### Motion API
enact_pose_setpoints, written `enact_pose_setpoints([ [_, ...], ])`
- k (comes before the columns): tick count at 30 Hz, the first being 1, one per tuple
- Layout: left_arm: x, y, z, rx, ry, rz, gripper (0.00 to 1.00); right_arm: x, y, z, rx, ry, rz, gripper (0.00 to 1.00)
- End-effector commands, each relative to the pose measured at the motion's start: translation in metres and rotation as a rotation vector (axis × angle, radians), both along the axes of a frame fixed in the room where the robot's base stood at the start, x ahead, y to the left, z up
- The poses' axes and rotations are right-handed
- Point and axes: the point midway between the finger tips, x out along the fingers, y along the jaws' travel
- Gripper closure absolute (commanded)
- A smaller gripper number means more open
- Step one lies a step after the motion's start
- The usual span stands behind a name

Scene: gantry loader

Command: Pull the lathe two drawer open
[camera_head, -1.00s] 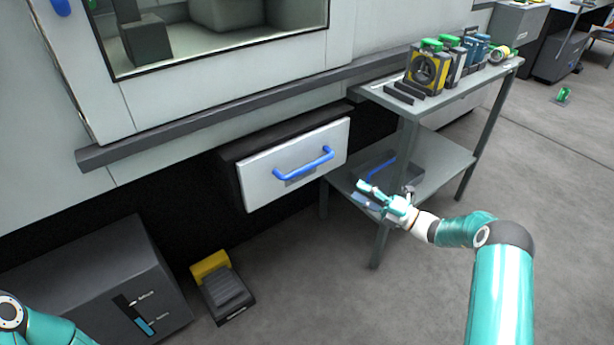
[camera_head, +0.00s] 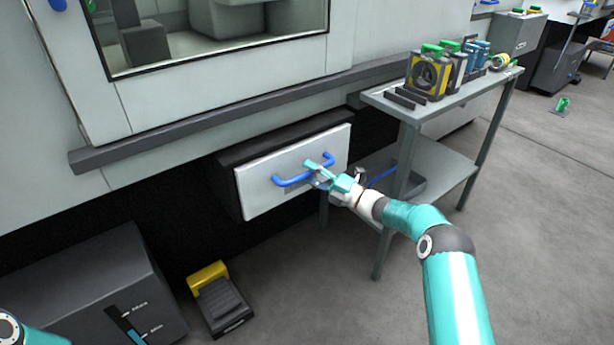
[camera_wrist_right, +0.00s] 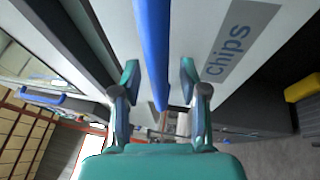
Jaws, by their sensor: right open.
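The drawer (camera_head: 262,193) under the machine has a pale front and a blue bar handle (camera_head: 290,181). Its front stands out from the dark housing around it. My right gripper (camera_head: 318,170) is at the right part of the handle, with its fingers around or just in front of the bar. In the right wrist view, the blue handle (camera_wrist_right: 152,45) runs between the two open fingers of the gripper (camera_wrist_right: 158,85), with a gap on both sides. A label reading "chips" (camera_wrist_right: 232,45) is on the drawer front. My left gripper is out of view; only a bit of arm shows at lower left.
A grey two-level cart (camera_head: 440,112) stands right of the drawer, close to my right arm, with several parts on top. A dark grey box (camera_head: 85,290) and a yellow and black pedal (camera_head: 220,300) are on the floor below. Open floor lies in front.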

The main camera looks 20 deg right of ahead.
Motion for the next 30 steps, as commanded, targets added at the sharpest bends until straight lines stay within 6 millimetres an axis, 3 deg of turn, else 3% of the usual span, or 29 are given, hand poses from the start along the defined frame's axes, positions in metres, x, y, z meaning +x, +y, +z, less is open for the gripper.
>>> enact_pose_setpoints([
  [9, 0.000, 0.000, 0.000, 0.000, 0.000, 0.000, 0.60, 0.002, 0.002, 0.000, 0.000, 0.000, 0.000, 0.58],
  [17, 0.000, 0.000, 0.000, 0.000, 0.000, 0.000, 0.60, 0.002, 0.002, 0.000, -0.001, 0.001, 0.001, 1.00],
  [25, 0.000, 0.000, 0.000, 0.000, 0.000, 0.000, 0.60, 0.002, 0.003, -0.001, -0.001, 0.001, 0.001, 1.00],
  [26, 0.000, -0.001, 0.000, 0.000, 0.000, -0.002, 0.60, 0.001, 0.014, 0.000, -0.001, 0.001, 0.005, 1.00],
  [30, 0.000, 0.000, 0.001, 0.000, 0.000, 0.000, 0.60, 0.000, 0.008, 0.000, -0.001, 0.002, 0.008, 1.00],
])
